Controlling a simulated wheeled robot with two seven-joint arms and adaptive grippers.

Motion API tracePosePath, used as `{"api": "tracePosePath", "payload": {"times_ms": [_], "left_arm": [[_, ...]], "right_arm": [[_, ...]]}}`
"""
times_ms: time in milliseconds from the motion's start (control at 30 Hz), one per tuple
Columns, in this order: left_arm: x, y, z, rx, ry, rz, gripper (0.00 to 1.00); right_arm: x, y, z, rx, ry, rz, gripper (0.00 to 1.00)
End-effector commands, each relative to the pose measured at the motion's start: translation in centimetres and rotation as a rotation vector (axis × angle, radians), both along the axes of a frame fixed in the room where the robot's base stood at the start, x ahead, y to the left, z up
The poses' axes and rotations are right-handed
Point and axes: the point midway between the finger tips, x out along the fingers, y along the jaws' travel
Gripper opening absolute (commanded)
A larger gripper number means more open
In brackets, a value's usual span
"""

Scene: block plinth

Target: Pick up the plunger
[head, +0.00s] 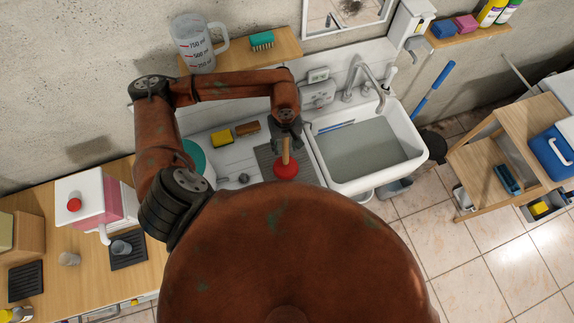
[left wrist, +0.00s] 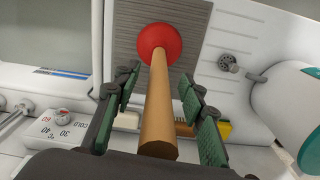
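The plunger (head: 286,168) stands on the grey ribbed drainboard mat (head: 266,157) beside the sink, with its red cup down and its wooden handle pointing up. In the left wrist view the red cup (left wrist: 160,42) is at the top and the handle (left wrist: 160,105) runs down toward the camera. My left gripper (head: 287,130) is over the top of the handle. Its green-padded fingers (left wrist: 160,90) are open on both sides of the handle, with a visible gap on each side. My right gripper is not in view.
A water-filled sink (head: 362,150) with a faucet (head: 372,75) lies right of the plunger. A yellow sponge (head: 221,137) and a wooden brush (head: 247,128) lie to its left. A shelf (head: 240,52) holding a measuring jug (head: 196,45) is above, near my arm.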

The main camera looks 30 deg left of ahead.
Motion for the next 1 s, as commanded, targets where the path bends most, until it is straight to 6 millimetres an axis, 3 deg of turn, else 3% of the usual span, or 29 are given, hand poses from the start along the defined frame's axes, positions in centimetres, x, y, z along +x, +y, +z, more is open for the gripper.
{"api": "tracePosePath", "payload": {"times_ms": [167,700,1000], "left_arm": [[0.06,-0.02,0.11,0.000,-0.001,0.000,0.37],[0.08,-0.04,0.14,-0.001,-0.001,0.000,0.00],[0.10,-0.04,0.17,0.000,-0.001,-0.001,0.00]], "right_arm": [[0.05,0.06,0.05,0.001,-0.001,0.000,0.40],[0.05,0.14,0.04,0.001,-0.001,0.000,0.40],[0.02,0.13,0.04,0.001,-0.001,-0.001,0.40]]}}
